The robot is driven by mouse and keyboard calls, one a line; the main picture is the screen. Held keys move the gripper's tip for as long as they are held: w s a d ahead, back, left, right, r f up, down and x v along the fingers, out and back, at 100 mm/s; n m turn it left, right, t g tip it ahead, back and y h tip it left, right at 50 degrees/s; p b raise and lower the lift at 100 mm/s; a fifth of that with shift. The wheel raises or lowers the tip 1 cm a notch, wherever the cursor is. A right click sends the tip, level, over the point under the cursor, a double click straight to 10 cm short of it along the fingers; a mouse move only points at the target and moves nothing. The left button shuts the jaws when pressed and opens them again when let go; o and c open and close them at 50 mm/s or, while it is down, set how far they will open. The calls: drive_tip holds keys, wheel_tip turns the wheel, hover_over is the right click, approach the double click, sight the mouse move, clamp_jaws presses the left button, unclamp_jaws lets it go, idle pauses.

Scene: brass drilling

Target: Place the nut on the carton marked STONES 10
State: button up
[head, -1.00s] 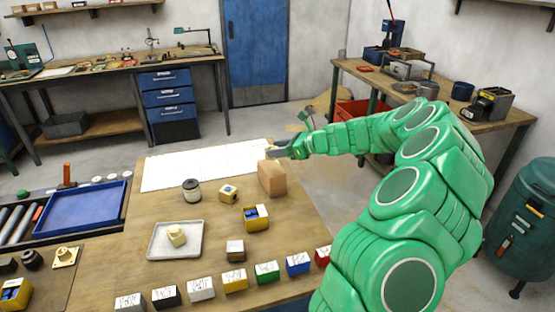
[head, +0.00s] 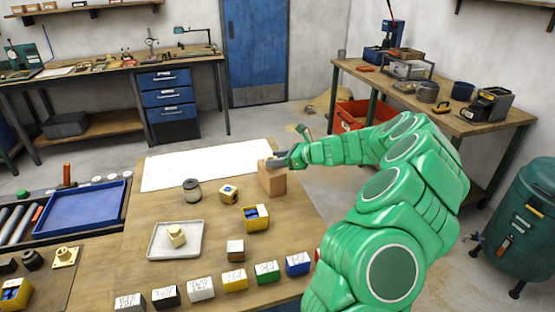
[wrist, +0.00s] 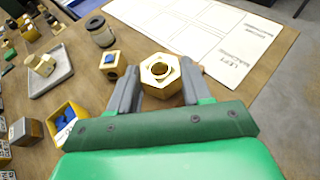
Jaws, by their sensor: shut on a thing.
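The brass hex nut (wrist: 160,72) sits between the two fingers of my gripper (wrist: 157,82) in the wrist view, and the gripper is shut on it. In the head view my gripper (head: 274,162) is at the top of a plain brown box-shaped block (head: 271,183) on the wooden table. The nut cannot be made out in the head view. Whether the nut touches the block's top is hidden by the gripper. No marking STONES 10 is readable on the block or on any other box.
Labelled small boxes stand along the near table edge, including a green one (head: 267,272). A yellow box with blue contents (head: 257,217), a brass cube-like piece (head: 228,194), a jar (head: 192,189) and a grey tray (head: 160,250) stand left. A white sheet (head: 190,170) lies behind.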

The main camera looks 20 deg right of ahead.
drive_tip(key=shift+f, duration=0.1)
drive_tip(key=o, duration=1.4)
